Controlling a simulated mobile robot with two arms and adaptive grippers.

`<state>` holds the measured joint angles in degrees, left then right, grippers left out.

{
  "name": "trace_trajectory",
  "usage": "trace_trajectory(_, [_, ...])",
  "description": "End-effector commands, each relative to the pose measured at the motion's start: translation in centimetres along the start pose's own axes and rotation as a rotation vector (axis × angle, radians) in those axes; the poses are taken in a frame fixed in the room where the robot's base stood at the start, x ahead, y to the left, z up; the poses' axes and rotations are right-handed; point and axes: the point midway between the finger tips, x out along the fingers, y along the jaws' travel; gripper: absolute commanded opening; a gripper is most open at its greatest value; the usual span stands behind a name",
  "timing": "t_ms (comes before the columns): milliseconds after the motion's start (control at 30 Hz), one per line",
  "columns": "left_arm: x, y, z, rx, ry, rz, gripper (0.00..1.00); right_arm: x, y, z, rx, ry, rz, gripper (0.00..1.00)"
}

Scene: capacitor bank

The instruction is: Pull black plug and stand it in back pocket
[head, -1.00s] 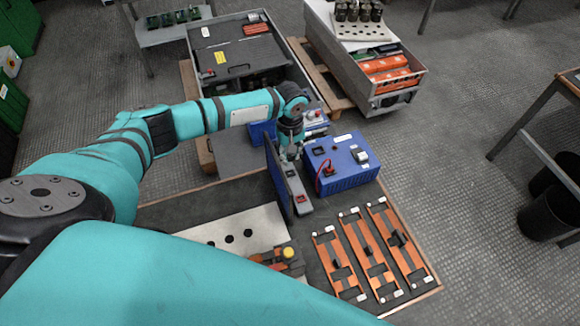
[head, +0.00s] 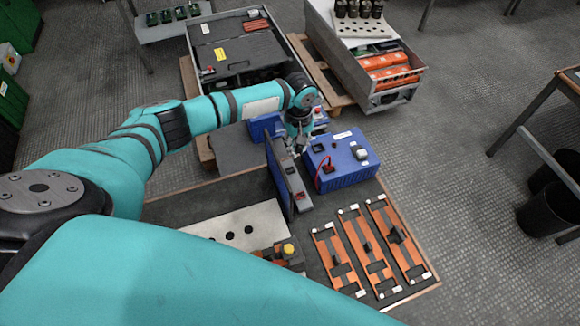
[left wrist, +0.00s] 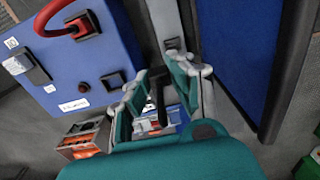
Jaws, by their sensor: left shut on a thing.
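My left gripper (head: 299,147) is between the upright blue panel (head: 283,172) and the blue box (head: 341,160). In the left wrist view, its teal finger pads (left wrist: 157,93) close around a small dark piece, which appears to be the black plug (left wrist: 158,104); it is mostly hidden. The black socket (left wrist: 112,82) on the box's top looks empty. A grey strip (left wrist: 166,20) runs between box and panel, with a dark patch (left wrist: 173,45) that may be a pocket. The strip's near end has a red spot (head: 300,196). The back pocket cannot be made out clearly. My right gripper is out of view.
A red plug with cable (left wrist: 82,26) and a black-and-white switch (left wrist: 27,66) are on the box. Orange busbar pieces (head: 365,250) lie on the bench to the right. A white perforated plate (head: 240,222) lies left of them. The panel stands close beside the gripper.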

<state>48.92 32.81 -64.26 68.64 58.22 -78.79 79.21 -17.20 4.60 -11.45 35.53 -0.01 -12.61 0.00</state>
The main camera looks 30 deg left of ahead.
Motion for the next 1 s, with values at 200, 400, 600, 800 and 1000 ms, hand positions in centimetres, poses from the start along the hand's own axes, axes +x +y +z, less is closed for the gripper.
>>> trace_trajectory(200, [0.1,1.4,-0.2,0.000,0.001,0.001,0.00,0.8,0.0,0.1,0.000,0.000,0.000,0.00])
trace_trajectory(400, [0.1,2.6,-0.3,-0.001,0.000,0.001,0.00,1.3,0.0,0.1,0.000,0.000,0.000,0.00])
trace_trajectory(600, [0.2,3.8,-0.4,0.000,0.000,0.001,0.00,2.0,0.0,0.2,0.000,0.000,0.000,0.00])
trace_trajectory(800, [0.1,5.0,-0.5,-0.001,0.000,0.001,0.00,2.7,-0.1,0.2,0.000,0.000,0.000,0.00])
trace_trajectory(1000, [0.2,6.2,-0.7,0.000,0.001,0.002,0.00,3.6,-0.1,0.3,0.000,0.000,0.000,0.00])
